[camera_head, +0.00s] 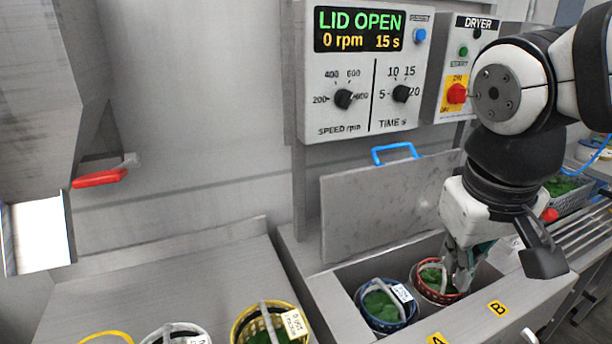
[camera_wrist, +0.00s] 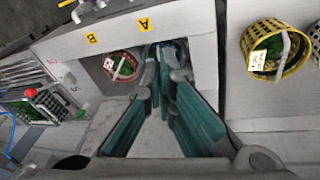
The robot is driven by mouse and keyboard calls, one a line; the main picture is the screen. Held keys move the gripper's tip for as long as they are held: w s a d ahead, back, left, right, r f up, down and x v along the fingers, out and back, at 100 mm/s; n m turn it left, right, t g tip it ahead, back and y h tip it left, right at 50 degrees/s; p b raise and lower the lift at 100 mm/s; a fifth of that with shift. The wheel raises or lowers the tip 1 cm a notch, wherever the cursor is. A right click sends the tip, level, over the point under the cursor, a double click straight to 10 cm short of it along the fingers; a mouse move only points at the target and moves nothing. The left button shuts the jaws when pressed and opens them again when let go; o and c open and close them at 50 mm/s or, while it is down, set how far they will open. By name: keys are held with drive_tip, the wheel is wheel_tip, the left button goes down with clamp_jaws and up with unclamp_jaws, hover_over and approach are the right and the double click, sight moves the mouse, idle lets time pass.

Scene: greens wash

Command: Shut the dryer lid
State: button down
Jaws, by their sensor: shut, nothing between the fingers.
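The dryer lid (camera_head: 385,205) is a grey metal plate with a blue handle (camera_head: 395,153) on its top edge. It stands upright, open, behind the dryer well. The control panel (camera_head: 365,70) reads "LID OPEN", 0 rpm, 15 s. A blue basket (camera_head: 385,312) and a red basket (camera_head: 440,282), both with greens, sit in the well; the red one also shows in the wrist view (camera_wrist: 122,66). My gripper (camera_head: 462,285) is shut and empty, pointing down over the well's right side by the red basket, in front of the lid. In the wrist view its teal-padded fingers (camera_wrist: 160,90) point towards the well.
A yellow basket (camera_head: 245,325) and a white basket (camera_head: 170,334) stand on the bench to the left. A red-handled lever (camera_head: 100,178) is on the left wall. The dryer switch box (camera_head: 462,85) is right of the panel. A slatted rack (camera_head: 585,232) lies to the right.

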drive_tip(key=w+a+f+n+h+b, duration=0.1)
drive_tip(key=w+a+f+n+h, duration=0.2)
drive_tip(key=w, duration=0.7)
drive_tip(key=w+a+f+h, duration=0.2)
drive_tip(key=w+h, duration=0.2)
drive_tip(key=w, duration=0.7)
drive_tip(key=w+a+f+n+t+h, duration=0.2)
drive_tip(key=w+a+f+t, duration=0.15)
drive_tip(key=a, duration=0.35)
drive_tip(key=w+a+f+n+t+h+b, duration=0.1)
drive_tip(key=w+a+f+t, duration=0.1)
drive_tip(key=w+a, duration=0.4)
drive_tip(key=w+a+f+n+t+h, duration=0.2)
drive_tip(key=w+a+f+t, duration=0.15)
drive_tip(key=a, duration=0.45)
drive_tip(key=w+d+p, duration=0.2)
drive_tip(key=d, duration=0.7)
drive_tip(key=shift+w+d+r, duration=0.2)
drive_tip(key=shift+r, duration=0.2)
